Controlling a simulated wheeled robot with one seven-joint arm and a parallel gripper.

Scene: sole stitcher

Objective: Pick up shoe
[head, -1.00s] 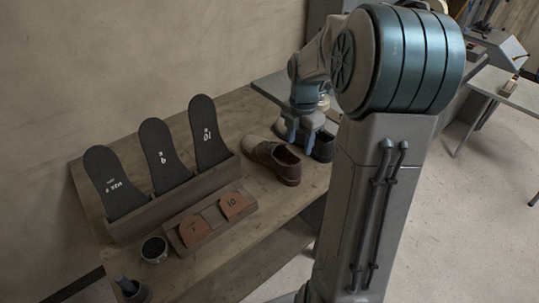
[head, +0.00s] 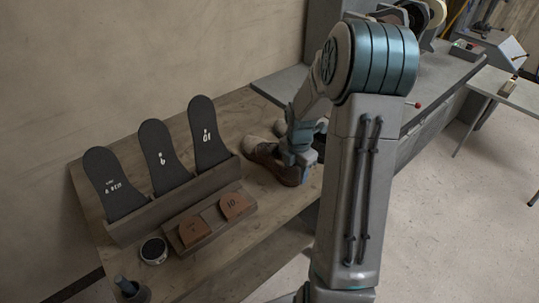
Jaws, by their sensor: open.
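A brown and cream leather shoe (head: 263,154) stands on the wooden bench, right of the rack of dark soles. My gripper (head: 296,160) is open and reaches down at the shoe, overlapping its middle and right side in this view. The arm hides part of the shoe, and I cannot tell whether the fingers touch it. A second, dark shoe (head: 321,128) with a pale part beside it shows partly behind my arm, farther back on the bench.
A wooden rack (head: 185,199) holds three upright dark soles. In front of it, a small tray (head: 212,219) holds two brown heel pieces. A round tin (head: 154,250) and a dark pot (head: 132,290) stand at the near left. A grey counter (head: 430,88) runs behind my arm.

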